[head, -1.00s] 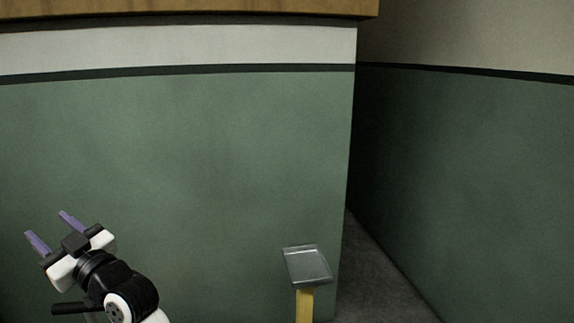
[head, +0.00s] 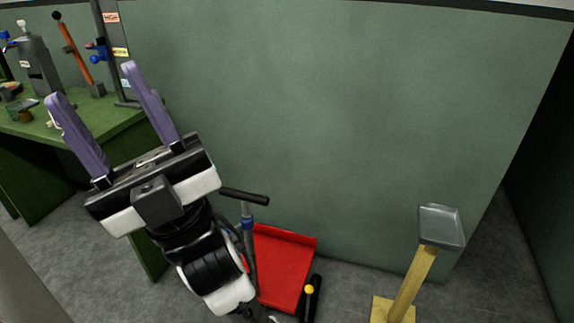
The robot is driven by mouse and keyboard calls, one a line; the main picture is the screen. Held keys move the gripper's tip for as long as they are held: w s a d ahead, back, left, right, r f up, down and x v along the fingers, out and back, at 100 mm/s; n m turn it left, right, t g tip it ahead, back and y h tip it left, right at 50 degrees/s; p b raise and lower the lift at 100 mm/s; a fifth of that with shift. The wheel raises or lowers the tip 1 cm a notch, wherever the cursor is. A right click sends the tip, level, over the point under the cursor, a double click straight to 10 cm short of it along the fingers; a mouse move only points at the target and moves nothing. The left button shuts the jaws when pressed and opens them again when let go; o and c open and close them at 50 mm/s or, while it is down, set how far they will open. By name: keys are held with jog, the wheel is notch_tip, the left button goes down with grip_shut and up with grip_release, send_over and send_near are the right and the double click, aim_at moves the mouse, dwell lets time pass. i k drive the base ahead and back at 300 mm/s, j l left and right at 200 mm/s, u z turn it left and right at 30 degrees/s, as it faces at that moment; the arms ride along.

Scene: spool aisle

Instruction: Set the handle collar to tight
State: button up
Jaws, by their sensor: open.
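My gripper (head: 92,82) is at the left in the head view, with its two purple fingers spread apart and nothing between them. To its right, lower down, a post with a black T-shaped handle (head: 245,196) rises from the floor area. A blue collar (head: 247,224) is around this post below the handle. No marking on the collar can be read, so its setting cannot be told. My arm is beside the post and hides part of it. The gripper is apart from the collar.
A red tray-like plate (head: 283,262) is by the green wall. A black bar with a yellow knob (head: 309,289) stands beside it. A grey plate on a yellow post (head: 441,225) stands at the right. A green bench (head: 105,140) with lever devices is at the left.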

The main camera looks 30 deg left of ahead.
aim_at(231, 231)
jog(key=u, duration=1.35)
